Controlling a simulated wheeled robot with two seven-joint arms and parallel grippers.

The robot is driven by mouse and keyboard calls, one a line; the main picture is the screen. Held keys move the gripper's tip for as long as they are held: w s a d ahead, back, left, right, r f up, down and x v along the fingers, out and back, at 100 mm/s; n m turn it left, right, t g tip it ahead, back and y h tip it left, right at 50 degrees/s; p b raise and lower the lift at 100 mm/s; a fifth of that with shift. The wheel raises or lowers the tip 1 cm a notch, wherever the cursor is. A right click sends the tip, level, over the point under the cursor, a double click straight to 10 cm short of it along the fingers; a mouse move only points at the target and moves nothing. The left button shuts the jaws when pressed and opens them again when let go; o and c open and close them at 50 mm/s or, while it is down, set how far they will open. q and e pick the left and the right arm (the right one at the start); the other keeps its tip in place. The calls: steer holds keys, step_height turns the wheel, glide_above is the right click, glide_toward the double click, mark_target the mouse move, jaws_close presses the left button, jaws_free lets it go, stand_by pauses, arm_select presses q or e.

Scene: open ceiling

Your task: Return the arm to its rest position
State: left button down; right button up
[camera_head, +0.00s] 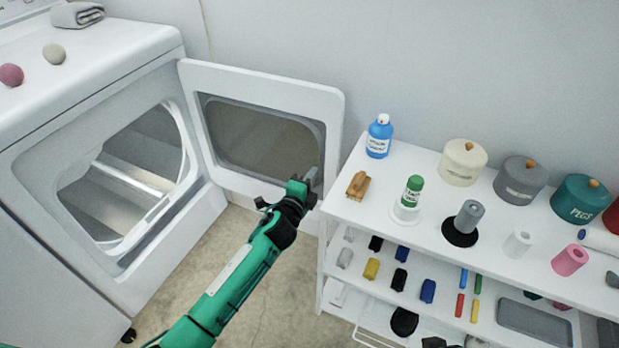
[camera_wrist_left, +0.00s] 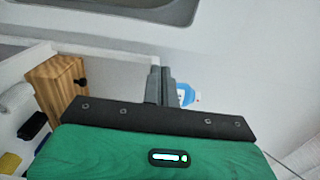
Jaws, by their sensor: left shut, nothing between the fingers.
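My left arm reaches up from the bottom of the head view, green with black joints. Its gripper (camera_head: 309,186) is in front of the open dryer door (camera_head: 336,130), near its lower right part, and left of the white shelf's corner. In the left wrist view the two grey fingers (camera_wrist_left: 160,84) are together with nothing between them. The dryer (camera_head: 40,150) stands at the left with its round opening uncovered. Whether the gripper touches the door cannot be told. My right gripper is not in view.
The white shelf (camera_head: 345,207) at the right holds a blue bottle (camera_head: 379,137), a wooden object (camera_head: 358,186), lidded jars and spools. Its left corner is close to my gripper. Bare floor (camera_head: 190,275) lies between dryer and shelf. Two balls and a folded towel (camera_head: 77,15) rest on the dryer.

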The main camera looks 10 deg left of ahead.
arm_select(q)
steer(key=shift+s+a+f, duration=0.1)
steer(key=shift+s+a, duration=0.15)
steer(key=shift+s, duration=0.35)
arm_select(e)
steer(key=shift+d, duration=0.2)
